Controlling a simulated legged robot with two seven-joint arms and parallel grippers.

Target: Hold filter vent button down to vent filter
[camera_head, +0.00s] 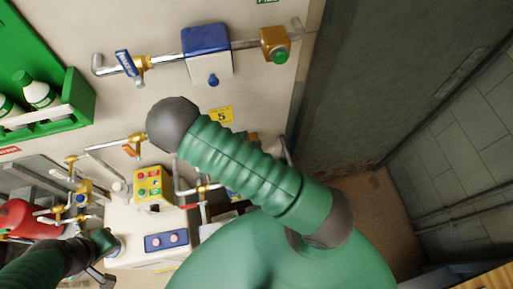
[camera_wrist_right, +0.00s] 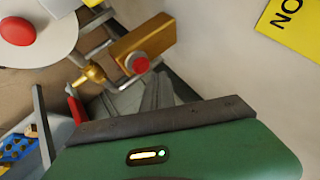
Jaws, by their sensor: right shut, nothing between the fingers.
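A white unit with a blue top (camera_head: 207,45) hangs on the upper pipe with a blue button (camera_head: 213,80) below it. In the right wrist view a red button (camera_wrist_right: 17,31) sits on a round white part, and another red button (camera_wrist_right: 137,63) sits on a gold box. No readable label shows which is the filter vent button. My right gripper (camera_wrist_right: 160,122) is shut and empty; these buttons show beyond it, with no contact visible. My own right arm hides it in the head view. My left gripper (camera_head: 108,243) is dark and small at lower left, its jaws unclear.
A yellow control box (camera_head: 152,186) and a white unit with a blue panel (camera_head: 167,241) stand left of my right arm. A green shelf (camera_head: 78,92) with bottles is at upper left, a red tank (camera_head: 19,217) at lower left. Open floor (camera_head: 368,205) lies right.

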